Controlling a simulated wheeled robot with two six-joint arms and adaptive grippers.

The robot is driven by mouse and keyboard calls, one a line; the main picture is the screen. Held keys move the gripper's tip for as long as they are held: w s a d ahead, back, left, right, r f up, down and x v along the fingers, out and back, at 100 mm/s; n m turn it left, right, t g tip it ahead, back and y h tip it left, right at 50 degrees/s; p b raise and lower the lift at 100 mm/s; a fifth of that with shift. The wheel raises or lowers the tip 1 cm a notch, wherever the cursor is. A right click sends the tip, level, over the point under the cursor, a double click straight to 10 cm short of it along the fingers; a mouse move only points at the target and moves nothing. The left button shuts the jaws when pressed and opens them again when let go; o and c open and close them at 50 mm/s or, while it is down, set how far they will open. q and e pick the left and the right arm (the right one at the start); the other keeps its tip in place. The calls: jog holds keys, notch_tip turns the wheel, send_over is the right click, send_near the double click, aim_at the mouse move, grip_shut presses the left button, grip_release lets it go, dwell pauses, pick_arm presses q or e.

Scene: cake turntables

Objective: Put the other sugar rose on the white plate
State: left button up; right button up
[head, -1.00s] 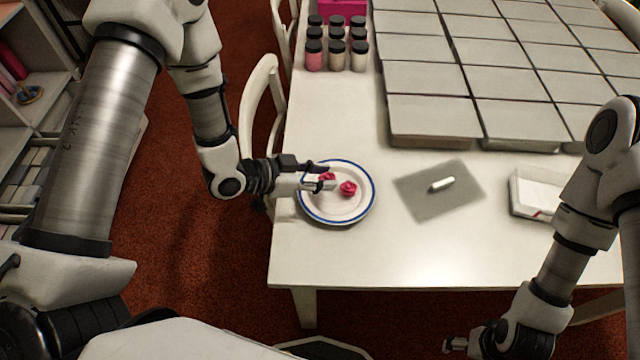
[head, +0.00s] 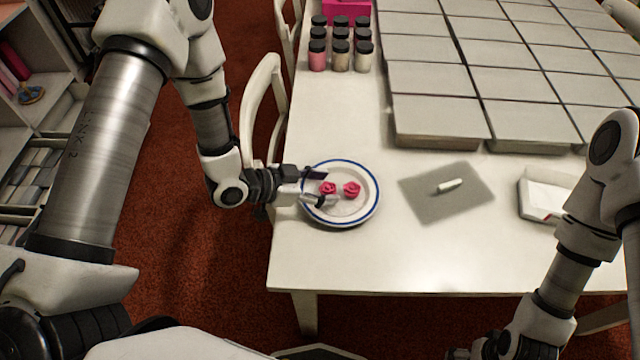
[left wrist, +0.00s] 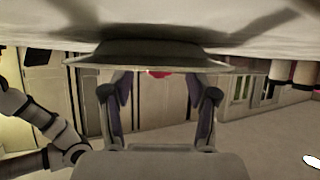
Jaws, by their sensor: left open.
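The white plate (head: 345,211) with a blue rim lies on the table's near left part. Two pink-red sugar roses sit on it side by side: a left rose (head: 327,188) and a right rose (head: 352,190). My left gripper (head: 321,188) reaches over the plate's left side. Its fingers are spread apart, around or just beside the left rose, with nothing visibly gripped. In the left wrist view, a bit of red rose (left wrist: 158,74) shows between the open fingers, below the plate's dark edge (left wrist: 165,60). My right gripper is at the bottom edge, mostly cut off.
A grey mat (head: 445,193) with a small white stick (head: 449,185) lies right of the plate. A white tray (head: 541,197) stands further right. Several jars (head: 340,47) and large pale boxes (head: 435,118) fill the back. The table's front is clear.

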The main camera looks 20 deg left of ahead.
pick_arm(q)
jog(key=shift+r, duration=0.4)
jog(key=p+v, duration=0.2)
jog(key=v, duration=0.9)
jog(key=shift+a+f, duration=0.1)
jog(key=shift+a, duration=0.15)
jog(key=shift+s+a, duration=0.2)
jog(key=shift+s, duration=0.1)
